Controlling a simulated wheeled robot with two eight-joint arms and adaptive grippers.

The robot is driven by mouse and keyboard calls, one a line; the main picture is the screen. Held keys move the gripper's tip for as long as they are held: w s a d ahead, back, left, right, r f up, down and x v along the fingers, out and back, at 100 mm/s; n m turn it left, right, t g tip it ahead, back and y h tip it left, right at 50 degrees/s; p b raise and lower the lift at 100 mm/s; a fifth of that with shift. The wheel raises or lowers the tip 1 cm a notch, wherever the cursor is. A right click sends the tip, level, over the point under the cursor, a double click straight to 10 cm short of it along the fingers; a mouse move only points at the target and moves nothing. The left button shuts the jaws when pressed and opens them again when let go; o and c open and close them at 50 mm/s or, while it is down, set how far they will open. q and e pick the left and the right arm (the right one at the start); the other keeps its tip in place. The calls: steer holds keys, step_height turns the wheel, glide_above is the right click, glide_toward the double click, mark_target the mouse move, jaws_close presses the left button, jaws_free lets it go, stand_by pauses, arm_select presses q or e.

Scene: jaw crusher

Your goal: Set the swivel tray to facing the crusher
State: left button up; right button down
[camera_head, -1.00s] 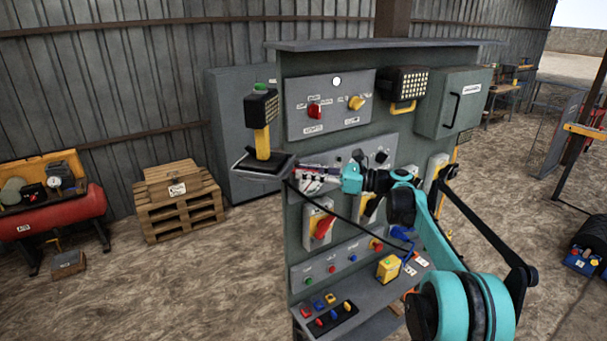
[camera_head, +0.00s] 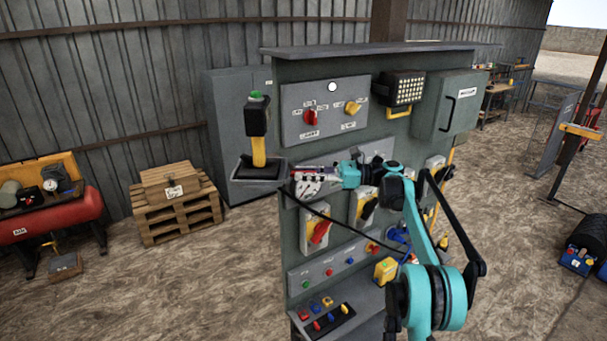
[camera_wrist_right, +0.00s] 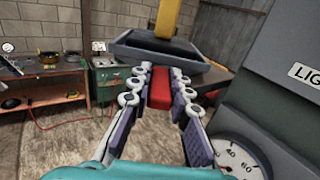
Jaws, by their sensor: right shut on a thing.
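The swivel tray (camera_head: 284,162) is a shallow dark tray at the left edge of the grey control panel, with a yellow-handled, dark-headed object standing upright in it. In the right wrist view the tray (camera_wrist_right: 127,46) is straight ahead, and a red grip (camera_wrist_right: 160,90) reaches from it toward me. My right gripper (camera_head: 296,175) is at the tray's right side. In the wrist view its fingers (camera_wrist_right: 158,80) are shut on the red grip, one on each side. The crusher cannot be made out for certain. My left gripper is not in view.
The control panel (camera_head: 345,68) carries red and yellow knobs, a lamp (camera_head: 404,88) and a grey box (camera_head: 446,102) close to my right arm. A round gauge (camera_wrist_right: 238,158) is close on the right in the wrist view. A pallet stack (camera_head: 178,215) stands left on open floor.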

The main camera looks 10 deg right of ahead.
steer(key=c, duration=1.4)
jaws_free()
steer(key=shift+d, duration=0.1)
steer(key=v, duration=1.2)
